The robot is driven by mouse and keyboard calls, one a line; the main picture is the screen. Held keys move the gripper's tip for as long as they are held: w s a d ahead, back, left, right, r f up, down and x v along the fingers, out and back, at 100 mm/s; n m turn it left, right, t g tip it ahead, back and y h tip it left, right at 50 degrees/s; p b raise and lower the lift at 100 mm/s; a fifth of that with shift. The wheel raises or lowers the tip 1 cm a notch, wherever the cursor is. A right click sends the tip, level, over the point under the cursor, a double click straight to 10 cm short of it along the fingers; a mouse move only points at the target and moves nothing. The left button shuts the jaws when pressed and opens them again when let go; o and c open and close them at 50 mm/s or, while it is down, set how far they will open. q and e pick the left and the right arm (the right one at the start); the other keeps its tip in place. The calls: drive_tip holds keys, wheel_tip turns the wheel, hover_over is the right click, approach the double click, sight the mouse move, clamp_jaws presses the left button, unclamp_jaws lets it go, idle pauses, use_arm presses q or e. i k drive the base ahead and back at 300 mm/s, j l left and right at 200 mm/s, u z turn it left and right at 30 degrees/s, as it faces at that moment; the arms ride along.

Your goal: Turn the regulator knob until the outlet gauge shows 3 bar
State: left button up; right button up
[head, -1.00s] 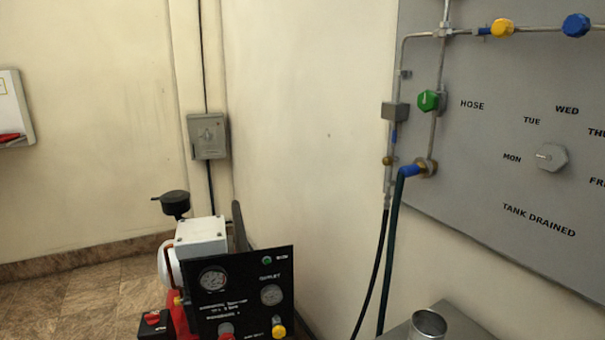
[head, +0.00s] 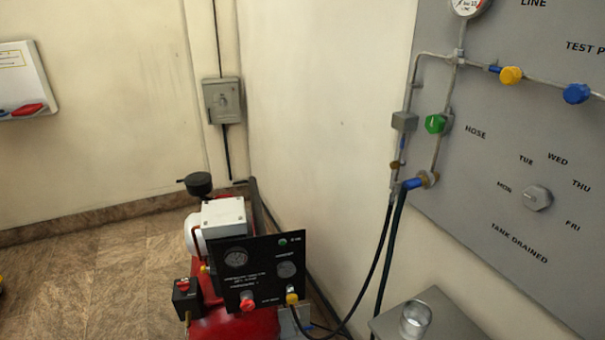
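The compressor (head: 232,322) is red and stands low in the middle of the head view, with a black panel (head: 258,268) on its front. The panel carries a left gauge (head: 236,257) and a right gauge (head: 287,269), which has a label above it that looks like "outlet". The needles are too small to read. A red knob (head: 247,303) sits at the panel's lower left, and a yellow fitting (head: 292,298) at its lower right. I cannot tell for sure which is the regulator knob. Neither of my grippers is in view.
A grey wall board (head: 480,215) with pipes, a green valve (head: 436,123) and a dial (head: 537,198) is at the right. A metal table (head: 445,318) with a metal cup (head: 415,319) stands at the lower right. Hoses (head: 388,255) hang beside it.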

sight(247, 305)
drive_tip(key=i+j+z, duration=0.15)
drive_tip(key=j+z, duration=0.2)
drive_tip(key=i+j+z, duration=0.1)
drive_tip(key=j+z, duration=0.65)
drive_tip(key=j, duration=0.1)
